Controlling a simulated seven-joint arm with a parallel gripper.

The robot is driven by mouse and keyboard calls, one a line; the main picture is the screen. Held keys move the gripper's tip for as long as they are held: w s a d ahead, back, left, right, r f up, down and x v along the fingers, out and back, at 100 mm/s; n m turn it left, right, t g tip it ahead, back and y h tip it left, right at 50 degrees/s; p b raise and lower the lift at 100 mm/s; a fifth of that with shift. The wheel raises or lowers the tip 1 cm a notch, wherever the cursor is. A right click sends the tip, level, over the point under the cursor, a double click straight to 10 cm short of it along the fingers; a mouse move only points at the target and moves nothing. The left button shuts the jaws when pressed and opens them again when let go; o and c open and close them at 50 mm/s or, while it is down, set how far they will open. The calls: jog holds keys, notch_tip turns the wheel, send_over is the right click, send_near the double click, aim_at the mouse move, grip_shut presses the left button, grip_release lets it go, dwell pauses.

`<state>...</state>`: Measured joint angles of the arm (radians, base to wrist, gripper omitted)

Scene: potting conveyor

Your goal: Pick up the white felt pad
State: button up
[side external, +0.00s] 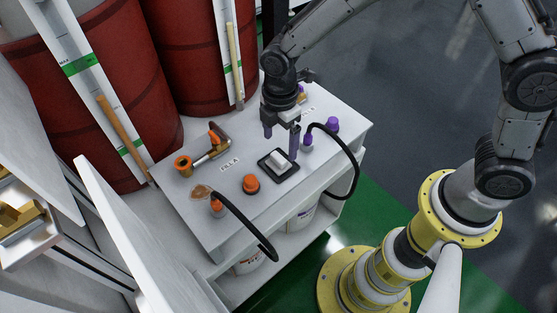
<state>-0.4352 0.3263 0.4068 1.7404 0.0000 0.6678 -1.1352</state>
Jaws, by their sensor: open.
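The white felt pad (280,160) is a small pale block in the middle of a black square tray (265,170) on the white table. My gripper (281,138) points down with its purple-tipped fingers spread apart and nothing between them. In the picture it appears just above and behind the pad. I cannot tell the exact height of the fingertips over the pad. The pad's top and near side show clearly.
A black hose (350,165) arches at right near a purple knob (332,125). Another hose (245,228) hangs over the front edge. An orange-handled tool (212,150) lies at the back left. Red drums (110,90) stand behind.

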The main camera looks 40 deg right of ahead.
aim_at(278, 157)
jog(key=f, duration=0.5)
jog(key=shift+a, duration=0.2)
jog(key=c, duration=1.4)
